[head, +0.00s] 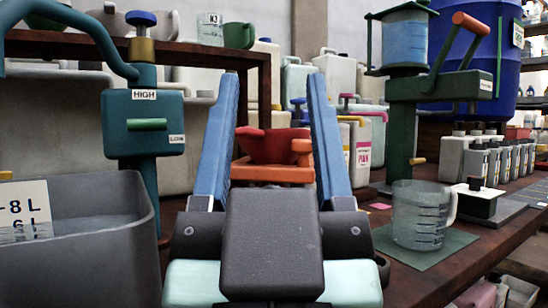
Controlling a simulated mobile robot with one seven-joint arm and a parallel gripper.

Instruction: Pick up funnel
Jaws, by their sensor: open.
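A red funnel (268,145) shows in the head view, straight ahead between my fingers. It rests on or against an orange piece (272,174) that looks like a stand, with an orange knob at its right. My gripper (274,90) is open and empty, its two blue fingers standing wide apart to the left and right of the funnel in the picture. I cannot tell how far beyond the fingers the funnel is. Its lower part is hidden by the orange piece.
A grey water tub (100,245) stands at the left, below a teal pump (143,110). A clear measuring jug (418,215) stands on a green mat (445,245) at the right, near a green hand-cranked device (400,130). Several jugs crowd behind; small bottles line the right.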

